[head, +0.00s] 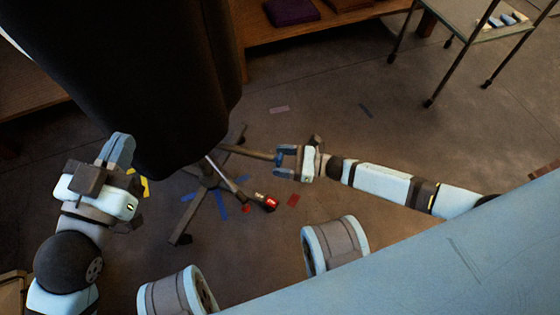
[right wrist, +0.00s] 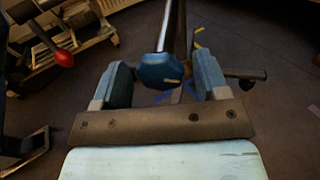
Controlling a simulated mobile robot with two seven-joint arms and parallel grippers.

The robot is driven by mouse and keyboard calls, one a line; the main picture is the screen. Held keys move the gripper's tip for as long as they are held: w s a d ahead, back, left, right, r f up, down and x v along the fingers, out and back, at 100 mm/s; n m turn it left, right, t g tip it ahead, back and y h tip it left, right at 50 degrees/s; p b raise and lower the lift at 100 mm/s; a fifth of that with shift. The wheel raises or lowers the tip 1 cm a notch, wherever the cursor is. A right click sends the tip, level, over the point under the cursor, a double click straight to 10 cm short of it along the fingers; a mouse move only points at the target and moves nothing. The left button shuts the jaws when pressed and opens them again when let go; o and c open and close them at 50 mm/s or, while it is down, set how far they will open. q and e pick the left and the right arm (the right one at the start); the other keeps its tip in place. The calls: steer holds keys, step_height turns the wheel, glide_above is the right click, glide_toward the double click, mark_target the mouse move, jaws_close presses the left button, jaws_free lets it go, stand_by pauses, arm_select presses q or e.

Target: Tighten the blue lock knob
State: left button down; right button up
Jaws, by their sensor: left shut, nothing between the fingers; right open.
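My right gripper (right wrist: 162,78) is open, with one blue finger on each side of the knob in the picture. Contact between fingers and knob cannot be told. In the head view my right gripper (head: 287,161) is beside the stand (head: 207,178); the knob is not clearly distinguishable there. My left gripper (head: 119,148) is shut and empty at the left, in front of the dark garment.
A large dark garment (head: 150,70) hangs over the stand. A red-tipped lever (head: 268,202) sits low by the stand's legs; a red-knobbed lever also shows in the right wrist view (right wrist: 62,57). Coloured tape strips mark the floor. A metal-legged table (head: 500,40) stands at upper right.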

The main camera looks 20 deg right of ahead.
steer(key=shift+w+a, duration=0.15)
steer(key=shift+a, duration=0.1)
steer(key=c, duration=0.9)
